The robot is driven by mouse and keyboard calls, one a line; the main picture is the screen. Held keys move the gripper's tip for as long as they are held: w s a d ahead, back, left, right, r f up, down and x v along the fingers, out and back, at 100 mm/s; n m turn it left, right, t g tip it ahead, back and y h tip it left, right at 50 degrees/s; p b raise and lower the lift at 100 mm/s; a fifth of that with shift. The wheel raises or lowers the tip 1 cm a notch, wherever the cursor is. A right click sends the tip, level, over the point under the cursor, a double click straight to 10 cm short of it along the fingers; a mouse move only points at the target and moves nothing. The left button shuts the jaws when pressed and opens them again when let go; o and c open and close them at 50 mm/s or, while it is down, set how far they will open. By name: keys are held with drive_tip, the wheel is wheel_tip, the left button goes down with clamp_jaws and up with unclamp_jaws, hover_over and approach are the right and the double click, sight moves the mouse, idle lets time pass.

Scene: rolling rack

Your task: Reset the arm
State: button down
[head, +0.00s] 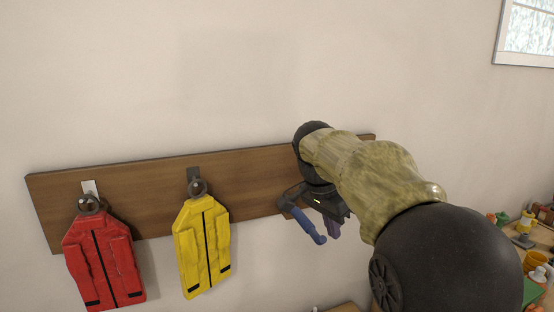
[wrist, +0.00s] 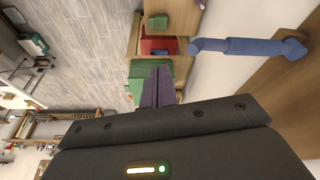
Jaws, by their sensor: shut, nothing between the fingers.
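My arm reaches from the lower right of the head view toward a wooden wall board (head: 130,180). My gripper (head: 334,230) is near the board's right part. Its purple fingers also show in the wrist view (wrist: 157,88), closed together with nothing between them. A blue hook (head: 308,226) sticks out from the board just left of my fingers in the head view. In the wrist view the blue hook (wrist: 250,46) lies to the right of the fingers, apart from them. My arm hides part of the board's right end.
A red vest (head: 105,260) and a yellow vest (head: 202,245) hang from the board to the left of my gripper. Cups and small objects stand on a table (head: 545,235) at the right. The wrist view shows shelves with green (wrist: 150,77) and red (wrist: 160,46) boxes.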

drive_tip(key=s+d+f+n+y, duration=0.1)
drive_tip(key=s+f+n, duration=0.4)
drive_tip(key=s+f, duration=0.3)
drive_tip(key=s+d+f+n+y, duration=0.1)
drive_tip(key=s+d+f+n, duration=0.1)
drive_tip(key=s+f+n, duration=0.3)
drive_tip(key=s+f, duration=0.4)
drive_tip(key=f, duration=0.5)
drive_tip(key=shift+s+d+f+n+t+y, duration=0.2)
drive_tip(key=shift+d+f+n+t+y, duration=0.05)
drive_tip(key=shift+f+n+t+y, duration=0.15)
